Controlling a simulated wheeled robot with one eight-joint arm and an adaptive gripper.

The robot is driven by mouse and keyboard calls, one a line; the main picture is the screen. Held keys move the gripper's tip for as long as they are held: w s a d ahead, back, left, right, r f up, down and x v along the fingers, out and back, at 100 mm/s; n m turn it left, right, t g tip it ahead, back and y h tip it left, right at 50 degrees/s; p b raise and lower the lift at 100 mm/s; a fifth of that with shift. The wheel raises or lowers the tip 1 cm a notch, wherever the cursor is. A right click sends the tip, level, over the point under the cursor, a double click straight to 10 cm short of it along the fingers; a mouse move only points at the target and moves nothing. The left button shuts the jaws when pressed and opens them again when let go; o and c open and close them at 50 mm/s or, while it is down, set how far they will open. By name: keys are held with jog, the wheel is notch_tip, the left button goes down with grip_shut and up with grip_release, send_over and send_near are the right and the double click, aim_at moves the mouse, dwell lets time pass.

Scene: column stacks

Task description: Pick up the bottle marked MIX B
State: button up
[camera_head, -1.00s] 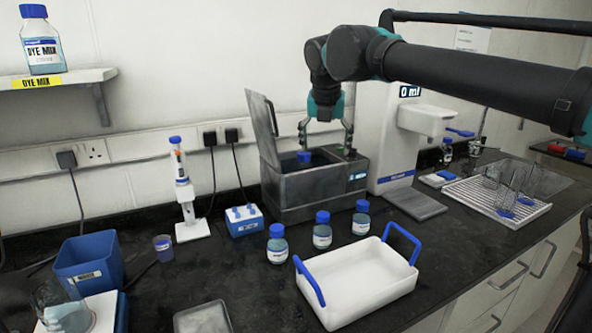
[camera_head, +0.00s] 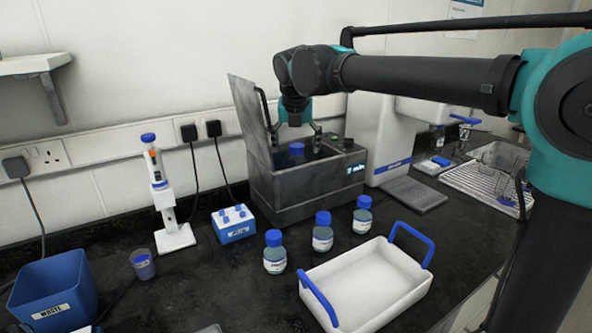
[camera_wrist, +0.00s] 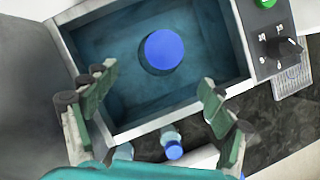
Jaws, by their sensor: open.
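My gripper (camera_head: 296,132) is open and empty, pointing down over the grey open-lidded bath (camera_head: 318,188). A blue-capped bottle (camera_head: 297,149) stands inside the bath; only its cap shows clearly. In the wrist view the round blue cap (camera_wrist: 164,50) lies beyond the two open fingertips (camera_wrist: 158,82), not between them, and its label is hidden. Three blue-capped bottles stand on the bench: left (camera_head: 274,254), middle (camera_head: 322,234) and right (camera_head: 362,216). Their labels are too small to read, so I cannot tell which bottle is MIX B.
A white tray with blue handles (camera_head: 368,290) stands in front of the bottles. The bath's raised lid (camera_head: 252,125) is at its left. A blue tube rack (camera_head: 235,224), a pipette stand (camera_head: 175,238) and a blue waste bin (camera_head: 55,292) stand left.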

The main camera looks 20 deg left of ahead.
jog(key=x, duration=0.9)
jog(key=shift+w+a, duration=0.1)
jog(key=shift+c, duration=0.3)
jog(key=c, duration=1.7)
jog(key=shift+c, duration=0.2)
